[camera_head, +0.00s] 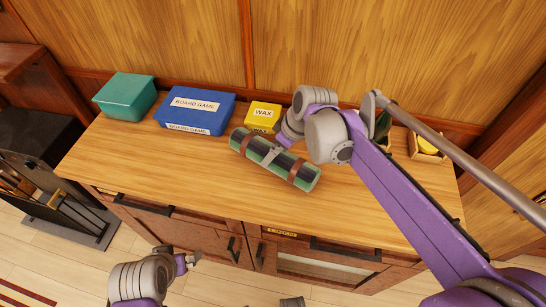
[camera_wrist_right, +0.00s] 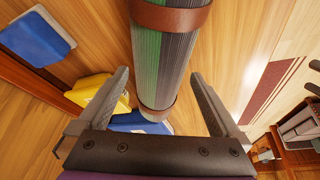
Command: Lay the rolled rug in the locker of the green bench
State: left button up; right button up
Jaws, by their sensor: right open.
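The rolled rug (camera_head: 303,174) is a green and dark striped roll with brown straps. It lies slanted on the wooden cabinet top (camera_head: 150,168), near the middle. My right gripper (camera_head: 271,153) is over the middle of the rug. In the right wrist view the rug (camera_wrist_right: 165,55) runs between the two spread fingers of my right gripper (camera_wrist_right: 164,88), with a gap on each side. My left gripper (camera_head: 191,262) is low in front of the cabinet, and its fingers are too small to read. The green bench and its locker are not recognisable in either view.
Behind the rug stand a teal box (camera_head: 126,98), a blue board game box (camera_head: 192,110) and a yellow wax box (camera_head: 262,116). A small wooden box with something yellow (camera_head: 426,147) stands at the right. The front left of the top is clear.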

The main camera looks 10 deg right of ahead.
jog(key=x, duration=0.4)
jog(key=shift+s+d+f, duration=0.1)
grip_shut()
dwell(0.3)
